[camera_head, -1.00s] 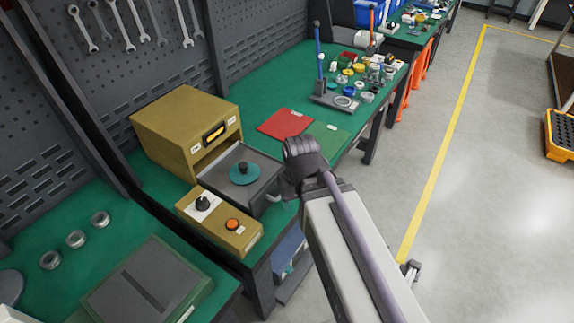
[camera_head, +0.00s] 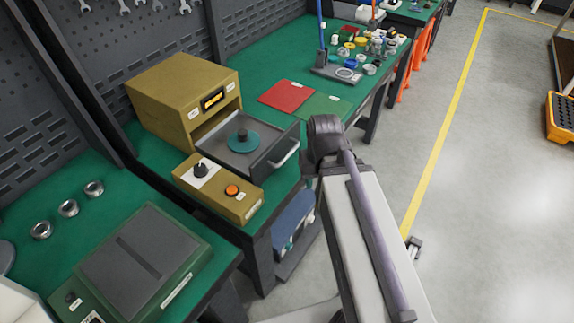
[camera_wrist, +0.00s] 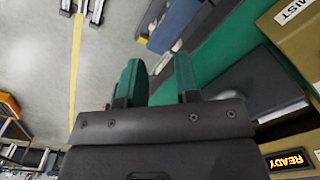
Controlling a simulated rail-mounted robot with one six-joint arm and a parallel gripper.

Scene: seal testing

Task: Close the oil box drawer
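The oil box (camera_head: 190,100) is a mustard-coloured case at the left on the green bench. Its grey drawer (camera_head: 262,165) stands pulled out to the right, with a pale bar handle (camera_head: 286,155) on its front. A teal disc with a black knob (camera_head: 243,139) sits in the drawer. My arm's end is just right of the drawer front, apart from it in the head view; the fingers are hidden there. In the wrist view my gripper (camera_wrist: 158,68) shows two teal fingers spread with nothing between them. The dark drawer (camera_wrist: 250,88) lies to their right there.
A mustard control box (camera_head: 218,188) with a black knob and orange button stands in front of the drawer. Red (camera_head: 286,96) and green mats lie behind it. A green device (camera_head: 145,262) and several metal rings are at lower left. Open floor (camera_head: 490,200) lies right.

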